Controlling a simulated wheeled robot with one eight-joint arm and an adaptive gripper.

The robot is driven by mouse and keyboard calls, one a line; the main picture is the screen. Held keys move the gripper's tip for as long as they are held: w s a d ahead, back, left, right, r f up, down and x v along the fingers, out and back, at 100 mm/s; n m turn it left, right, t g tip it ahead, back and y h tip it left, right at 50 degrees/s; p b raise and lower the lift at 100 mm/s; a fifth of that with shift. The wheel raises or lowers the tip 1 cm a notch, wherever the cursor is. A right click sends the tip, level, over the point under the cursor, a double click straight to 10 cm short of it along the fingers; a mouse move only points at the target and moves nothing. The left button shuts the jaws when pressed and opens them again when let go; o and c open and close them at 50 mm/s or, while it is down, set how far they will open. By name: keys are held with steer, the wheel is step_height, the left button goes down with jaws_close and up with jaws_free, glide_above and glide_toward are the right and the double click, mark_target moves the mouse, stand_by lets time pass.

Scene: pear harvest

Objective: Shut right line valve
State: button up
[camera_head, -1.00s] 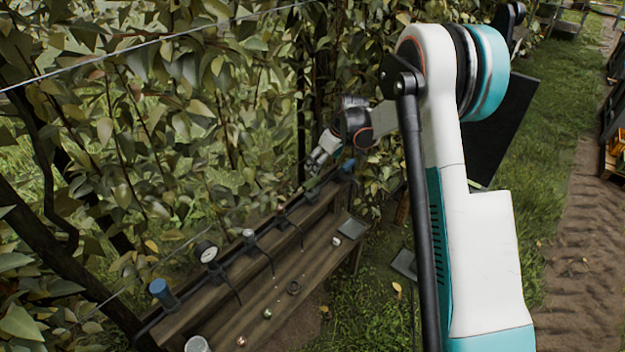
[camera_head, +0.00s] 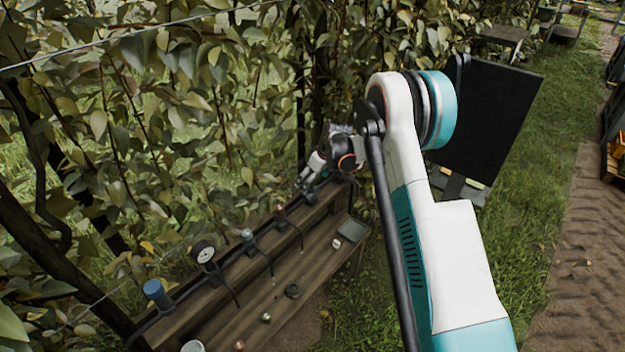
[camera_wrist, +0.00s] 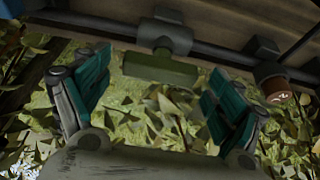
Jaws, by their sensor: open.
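A valve with a flat green bar handle (camera_wrist: 160,68) sits on a black pipe in the wrist view, its handle lying along the pipe's direction. My gripper (camera_wrist: 155,92) is open, with one teal finger on each side of the handle's ends. The fingers look apart from the handle; how far off it is in depth I cannot tell. In the head view my gripper (camera_head: 310,178) is over the far right end of the pipe line, and it hides the green handle there. A valve with a reddish-brown knob (camera_wrist: 278,88) is on the same pipe; it also shows in the head view (camera_head: 280,210).
The pipe runs along a wooden bench (camera_head: 225,318). A grey-topped fitting (camera_head: 247,234), a round gauge (camera_head: 204,254) and a blue-capped fitting (camera_head: 157,290) stand on it. Small round items lie on the lower shelf. Leafy branches (camera_head: 200,100) crowd close behind; grass is open to the right.

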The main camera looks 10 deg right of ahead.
steer(key=c, duration=1)
steer(key=shift+c, duration=0.2)
steer(key=shift+m, duration=0.3)
steer(key=m, duration=0.1)
steer(key=m+h, duration=0.1)
steer(key=m, duration=0.1)
steer(key=shift+a+t+h+b, duration=0.15)
steer(key=shift+t+h+b, duration=0.15)
steer(key=shift+b, duration=0.05)
steer(key=m+h, duration=0.1)
steer(key=m, duration=0.4)
steer(key=shift+a+h, duration=0.15)
steer(key=shift+h, duration=0.25)
steer(key=m+h+b, duration=0.1)
steer(key=m, duration=0.3)
steer(key=shift+h, duration=0.3)
steer(key=m, duration=0.2)
steer(key=m+g+h, duration=0.1)
steer(key=m, duration=0.2)
steer(key=shift+w+a+g, duration=0.1)
steer(key=shift+a+g, duration=0.05)
steer(key=shift+g, duration=0.15)
steer(key=shift+m, duration=0.3)
